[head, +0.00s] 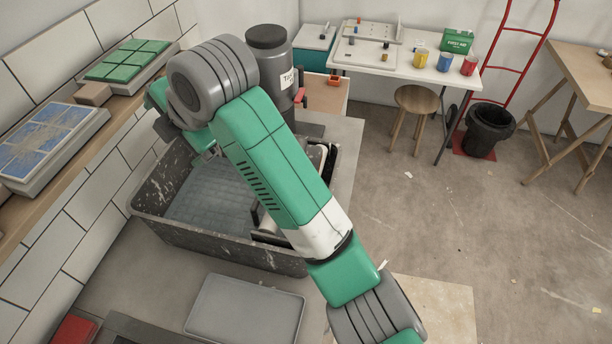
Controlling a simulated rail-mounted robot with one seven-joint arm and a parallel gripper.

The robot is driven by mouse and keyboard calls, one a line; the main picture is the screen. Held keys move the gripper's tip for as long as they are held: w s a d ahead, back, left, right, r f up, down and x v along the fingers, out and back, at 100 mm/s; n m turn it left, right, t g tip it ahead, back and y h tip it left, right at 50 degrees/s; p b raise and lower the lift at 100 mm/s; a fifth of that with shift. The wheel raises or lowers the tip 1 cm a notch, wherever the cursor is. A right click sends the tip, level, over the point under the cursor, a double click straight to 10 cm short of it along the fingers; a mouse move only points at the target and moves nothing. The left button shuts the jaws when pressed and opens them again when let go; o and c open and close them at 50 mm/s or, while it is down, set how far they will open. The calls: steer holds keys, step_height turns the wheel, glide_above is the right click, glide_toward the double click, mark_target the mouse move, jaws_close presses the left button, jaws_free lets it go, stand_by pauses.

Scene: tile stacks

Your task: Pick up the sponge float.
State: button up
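I cannot make out the sponge float for sure in the head view. My green and grey arm crosses the middle of the picture and hides part of the wash tub (205,238). The arm bends at the upper left, and its far end comes down over the tub's back left edge. Only a small dark part of my gripper (205,147) seems to show there, beside the arm. Its fingertips are hidden, so I cannot tell whether it is open or holds anything.
The tub holds greyish water, with roller parts at its right side. A shelf (62,160) on the left carries green tiles (127,60), blue tiles (48,140) and a brown block (93,94). A grey tray (245,310) lies in front. A dark canister (268,60) stands behind.

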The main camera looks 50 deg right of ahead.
steer(key=s+d+f+n+g, duration=0.1)
steer(key=s+d+f+g, duration=0.1)
steer(key=d, duration=0.4)
steer(key=s+d+f+n+g+b, duration=0.1)
steer(key=s+d+f+n+g, duration=0.1)
steer(key=s+d+f, duration=0.2)
steer(key=s+d+f+n+g, duration=0.2)
steer(key=s+d, duration=0.3)
steer(key=d, duration=0.3)
steer(key=shift+s+d+f+g+b, duration=0.15)
steer(key=shift+s+f+g+b, duration=0.2)
steer(key=shift+f+g, duration=0.15)
steer(key=shift+w+a+f+p, duration=0.1)
steer(key=shift+w+f+p, duration=0.2)
steer(key=shift+f, duration=0.95)
steer(key=shift+w+a+f+p, duration=0.1)
steer(key=shift+w+f+p, duration=0.15)
steer(key=shift+f, duration=1.05)
steer(key=shift+w+a+f+p, duration=0.1)
steer(key=shift+w+f+p, duration=0.15)
steer(key=shift+f, duration=1)
steer(key=c, duration=1)
